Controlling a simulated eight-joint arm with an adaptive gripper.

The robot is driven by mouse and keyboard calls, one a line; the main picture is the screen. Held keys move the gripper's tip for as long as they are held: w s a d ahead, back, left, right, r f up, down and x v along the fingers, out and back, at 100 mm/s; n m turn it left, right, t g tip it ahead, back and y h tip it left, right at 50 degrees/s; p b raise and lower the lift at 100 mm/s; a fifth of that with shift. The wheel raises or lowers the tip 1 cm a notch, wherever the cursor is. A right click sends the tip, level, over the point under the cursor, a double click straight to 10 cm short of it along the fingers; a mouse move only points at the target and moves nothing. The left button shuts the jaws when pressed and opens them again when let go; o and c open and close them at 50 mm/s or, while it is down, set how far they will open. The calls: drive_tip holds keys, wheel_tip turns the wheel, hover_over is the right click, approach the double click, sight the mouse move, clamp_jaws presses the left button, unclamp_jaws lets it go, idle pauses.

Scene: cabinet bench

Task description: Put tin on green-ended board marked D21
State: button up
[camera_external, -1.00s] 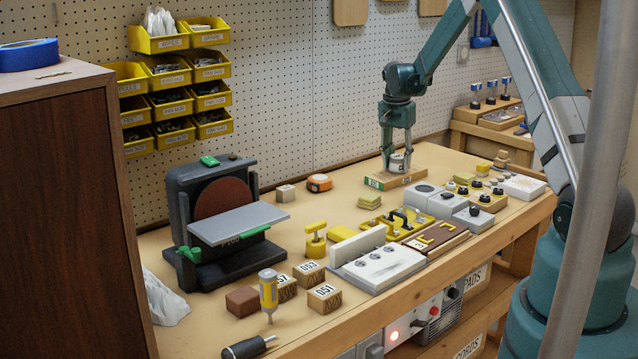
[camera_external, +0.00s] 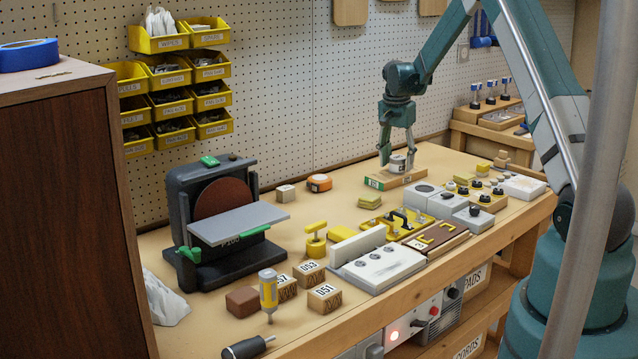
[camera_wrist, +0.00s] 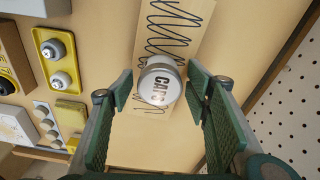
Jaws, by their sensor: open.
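In the wrist view the board (camera_wrist: 182,30) carries a dark wavy line. My gripper (camera_external: 398,160) is open around the tin; in the wrist view the fingers (camera_wrist: 161,90) are spread, with gaps on both sides of the tin.
White and yellow fixtures with black knobs (camera_external: 482,196) stand to the right and front of the board. A yellow block (camera_external: 369,201) lies to its front left. The pegboard wall (camera_external: 330,90) rises behind; bare bench lies left of the board.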

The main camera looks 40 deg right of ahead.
sight(384, 162)
wheel_tip(384, 162, up, 12)
drive_tip(key=a, duration=0.1)
drive_tip(key=shift+s+a+p, duration=0.15)
drive_tip(key=shift+a+p, duration=0.05)
drive_tip(key=shift+p, duration=0.1)
drive_tip(key=shift+f, duration=0.1)
idle(0.6)
drive_tip(key=s+a+r+n+t, duration=0.1)
drive_tip(key=s+a+r+n, duration=0.1)
drive_tip(key=s+a+r, duration=0.45)
drive_tip(key=s+a+r+n+t, duration=0.1)
drive_tip(key=s+a+r+n, duration=0.2)
drive_tip(key=a+r, duration=0.6)
drive_tip(key=s+a+r+n+t, duration=0.15)
drive_tip(key=s+a+r, duration=0.35)
drive_tip(key=a, duration=0.6)
drive_tip(key=s+a+f+n+t, duration=0.1)
drive_tip(key=s+a+n, duration=0.3)
drive_tip(key=s+a, duration=0.6)
drive_tip(key=s+a+f+n+t+y, duration=0.1)
drive_tip(key=s+a+n, duration=0.4)
drive_tip(key=s+a, duration=0.5)
drive_tip(key=shift+s+t, duration=0.75)
drive_tip(key=shift+s, duration=3.15)
drive_tip(key=shift+f+n, duration=0.1)
drive_tip(key=shift+n, duration=0.15)
